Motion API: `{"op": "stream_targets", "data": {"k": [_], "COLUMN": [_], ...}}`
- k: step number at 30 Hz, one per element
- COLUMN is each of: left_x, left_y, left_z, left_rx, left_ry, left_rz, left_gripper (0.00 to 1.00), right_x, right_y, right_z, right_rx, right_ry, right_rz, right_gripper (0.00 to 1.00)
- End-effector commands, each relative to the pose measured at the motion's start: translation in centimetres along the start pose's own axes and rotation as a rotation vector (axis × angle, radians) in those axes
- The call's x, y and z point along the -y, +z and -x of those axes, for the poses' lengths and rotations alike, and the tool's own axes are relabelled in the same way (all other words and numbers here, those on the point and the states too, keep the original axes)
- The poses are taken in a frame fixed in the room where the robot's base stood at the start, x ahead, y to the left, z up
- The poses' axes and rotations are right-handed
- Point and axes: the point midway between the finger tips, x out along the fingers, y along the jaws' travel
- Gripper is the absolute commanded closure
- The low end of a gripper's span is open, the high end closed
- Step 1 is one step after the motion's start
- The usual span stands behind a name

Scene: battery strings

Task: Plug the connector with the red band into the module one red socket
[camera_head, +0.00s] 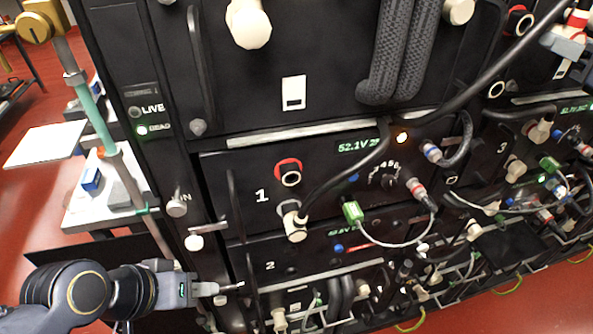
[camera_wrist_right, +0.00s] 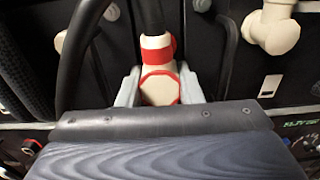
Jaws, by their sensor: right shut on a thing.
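The connector with the red band (camera_wrist_right: 158,48) is pale cream with a black cable. In the right wrist view my right gripper (camera_wrist_right: 160,88) is shut on it, with a finger on each side. The red band also shows at the upper right edge of the head view (camera_head: 578,18), by my right gripper (camera_head: 566,40). The module one red socket (camera_head: 289,172) is a red ring with a dark, empty-looking centre, right of the "1" label. The held connector is well apart from it. My left gripper (camera_head: 225,288) is low at the left, in front of the rack; its finger gap is unclear.
A pale connector (camera_head: 295,225) with a black cable sits just below the red socket. A green plug (camera_head: 353,212) and a grey-red plug (camera_head: 417,188) are to its right. Thick braided cables (camera_head: 390,55) hang above module one. A long black cable (camera_head: 490,72) crosses the rack front.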

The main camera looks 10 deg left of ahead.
Motion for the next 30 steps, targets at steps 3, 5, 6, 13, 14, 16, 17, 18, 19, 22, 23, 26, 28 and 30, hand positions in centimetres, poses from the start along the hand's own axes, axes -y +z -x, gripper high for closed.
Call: {"op": "stream_targets", "data": {"k": [3,5,6,13,14,16,17,18,19,22,23,26,28,30], "left_x": [0.1,0.1,0.1,0.1,0.1,0.1,0.1,0.1,0.1,0.1,0.1,0.1,0.1,0.1], "left_y": [0.1,0.1,0.1,0.1,0.1,0.1,0.1,0.1,0.1,0.1,0.1,0.1,0.1,0.1], "left_z": [-0.1,-0.1,-0.2,-0.2,-0.2,-0.3,-0.3,-0.3,-0.3,-0.3,-0.3,-0.3,-0.3,-0.3], "left_rx": [0.0,0.0,0.0,0.0,0.0,0.0,0.0,0.0,0.0,0.0,0.0,0.0,0.0,0.0], "left_ry": [0.0,0.0,0.0,0.0,0.0,0.0,0.0,0.0,0.0,0.0,0.0,0.0,0.0,0.0], "left_rz": [0.0,0.0,0.0,0.0,0.0,0.0,0.0,0.0,0.0,0.0,0.0,0.0,0.0,0.0], "left_gripper": [0.64,0.64,0.64,0.64,0.64,0.64,0.64,0.64,0.64,0.64,0.64,0.64,0.64,0.64], "right_x": [0.0,0.0,0.0,0.0,0.0,0.0,0.0,0.0,0.0,0.0,0.0,0.0,0.0,0.0], "right_y": [0.0,0.0,0.0,0.0,0.0,0.0,0.0,0.0,0.0,0.0,0.0,0.0,0.0,0.0], "right_z": [0.8,1.2,1.4,2.8,3.0,3.4,3.5,3.7,3.8,4.1,4.1,4.1,4.1,4.1], "right_rx": [0.001,0.001,0.001,0.001,0.001,0.001,0.001,0.001,0.001,0.001,0.001,0.0,0.0,0.0], "right_ry": [0.0,-0.001,-0.001,-0.002,-0.002,0.0,0.0,0.0,-0.001,-0.001,0.0,0.0,0.0,0.0], "right_rz": [0.0,0.0,0.0,0.0,0.0,0.0,0.0,0.0,0.0,0.0,-0.001,-0.001,-0.001,-0.001], "right_gripper": [0.95,0.95,0.95,0.95,0.95,0.95,0.95,0.95,0.95,0.95,0.95,0.95,0.95,0.95]}}
